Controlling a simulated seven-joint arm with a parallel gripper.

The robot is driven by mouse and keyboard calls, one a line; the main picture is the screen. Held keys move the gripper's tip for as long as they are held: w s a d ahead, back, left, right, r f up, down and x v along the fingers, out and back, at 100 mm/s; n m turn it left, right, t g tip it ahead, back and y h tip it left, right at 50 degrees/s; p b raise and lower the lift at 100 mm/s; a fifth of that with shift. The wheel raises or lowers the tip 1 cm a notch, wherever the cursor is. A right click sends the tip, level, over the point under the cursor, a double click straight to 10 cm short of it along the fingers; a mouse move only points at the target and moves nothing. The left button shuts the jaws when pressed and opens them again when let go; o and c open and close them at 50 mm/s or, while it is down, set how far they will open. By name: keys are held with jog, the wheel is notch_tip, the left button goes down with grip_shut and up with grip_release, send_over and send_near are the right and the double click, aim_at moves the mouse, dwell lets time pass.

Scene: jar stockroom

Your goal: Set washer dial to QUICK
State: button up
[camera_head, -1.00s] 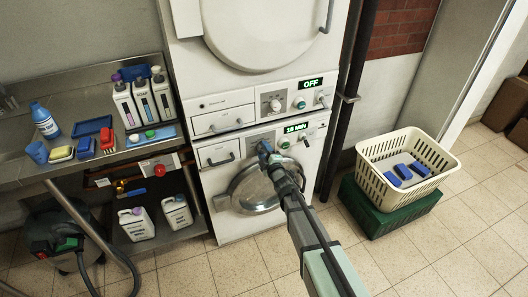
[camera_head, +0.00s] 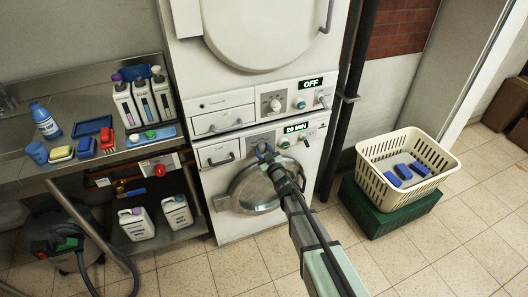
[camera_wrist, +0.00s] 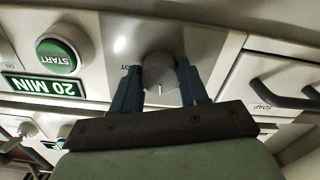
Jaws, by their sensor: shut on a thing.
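The washer (camera_head: 212,182) is the lower of two stacked white machines, with a round metal door (camera_head: 250,190). My gripper (camera_head: 265,150) reaches its control panel. In the wrist view, which is upside down, my gripper (camera_wrist: 160,78) has its two blue fingers shut on the grey round dial (camera_wrist: 158,68), one on each side. The dial's white mark shows between the fingers. Its lettering is mostly hidden, so I cannot read the setting. The lit display (camera_wrist: 43,86) reads 20 MIN, beside the green START button (camera_wrist: 57,56).
The upper machine's display (camera_head: 311,83) reads OFF. The soap drawer (camera_wrist: 280,80) is beside the dial. A metal bench (camera_head: 90,160) with bottles stands left. A cream basket (camera_head: 400,190) on a green crate (camera_head: 380,220) stands right. The floor in front is clear.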

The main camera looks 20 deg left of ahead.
jog(key=shift+m, duration=0.6)
jog(key=o, duration=1.1)
jog(key=shift+c, duration=0.2)
jog(key=v, duration=1.3)
jog(key=shift+s+d, duration=0.25)
jog(key=shift+d, duration=0.05)
